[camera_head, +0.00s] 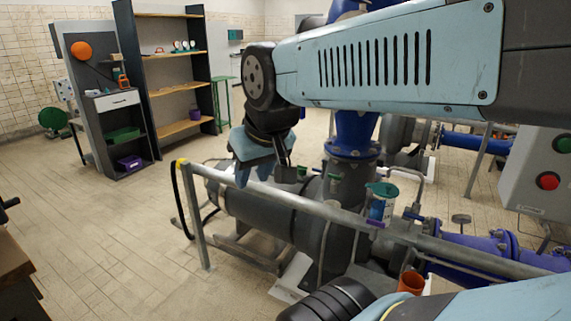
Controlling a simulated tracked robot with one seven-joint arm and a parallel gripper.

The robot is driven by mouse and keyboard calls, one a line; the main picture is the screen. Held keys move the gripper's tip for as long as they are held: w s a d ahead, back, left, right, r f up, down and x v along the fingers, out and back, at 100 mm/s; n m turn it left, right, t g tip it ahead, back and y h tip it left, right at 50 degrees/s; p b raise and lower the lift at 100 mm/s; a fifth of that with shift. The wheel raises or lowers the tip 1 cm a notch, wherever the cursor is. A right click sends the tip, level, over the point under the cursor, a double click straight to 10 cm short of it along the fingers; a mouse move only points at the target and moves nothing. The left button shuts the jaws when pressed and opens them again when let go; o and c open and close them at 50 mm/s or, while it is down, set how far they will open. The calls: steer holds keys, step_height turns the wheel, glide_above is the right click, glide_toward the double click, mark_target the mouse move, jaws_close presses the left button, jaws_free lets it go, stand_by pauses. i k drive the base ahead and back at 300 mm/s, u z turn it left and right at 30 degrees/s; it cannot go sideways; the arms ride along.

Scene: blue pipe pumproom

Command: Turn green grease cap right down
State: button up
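Two small green caps stand on the grey pump and motor body behind the railing. One green cap (302,171) is just right of my gripper, and the right green cap (333,180) is a little farther right, near the blue pipe flange. Both are small, and their exact shape is hard to make out. My gripper (262,174) points down from the end of my arm, above the motor and left of both caps. It appears apart from them. Whether its fingers are open or shut is unclear, and I see nothing held.
A grey railing (290,203) crosses in front of the pump. A teal-lidded container (382,203) stands at the railing, with an orange cup (411,283) below. A control box (540,172) with green and red buttons is at right.

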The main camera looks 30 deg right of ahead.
mark_target(302, 170)
steer(key=u, duration=0.1)
steer(key=i, duration=1.55)
steer(key=z, duration=1.65)
